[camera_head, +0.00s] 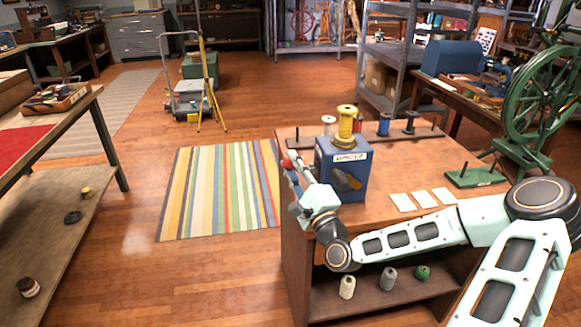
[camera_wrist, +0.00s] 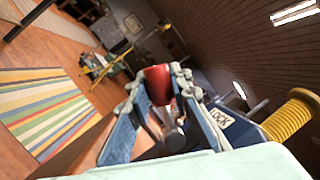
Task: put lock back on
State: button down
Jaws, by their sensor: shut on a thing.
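My gripper (camera_head: 291,166) is shut on a small red piece (camera_wrist: 157,84), which shows between both fingertips in the wrist view. I cannot tell for sure whether this piece is the lock. A blue box (camera_head: 325,176) with a white label stands near the left edge of the wooden workbench (camera_head: 410,165). A dark and orange-brown part (camera_head: 347,182) is on the box's front. My gripper is just left of the box, and my wrist partly hides the box's left side. Any contact is unclear.
A yellow spool (camera_head: 347,123) stands on the box. Other spools (camera_head: 384,124), white cards (camera_head: 424,198) and a green stand (camera_head: 475,177) are on the bench. Small spools (camera_head: 388,279) stand on the shelf below. A green spinning wheel (camera_head: 540,100) is right. Striped-rug floor (camera_head: 218,190) is clear.

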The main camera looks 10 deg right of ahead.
jog(key=shift+r+m, duration=0.15)
jog(key=shift+m, duration=0.25)
jog(key=c, duration=1.7)
grip_release()
jog(key=shift+d, duration=0.1)
jog(key=shift+c, duration=0.2)
jog(key=v, duration=1.1)
jog(key=shift+s, duration=0.5)
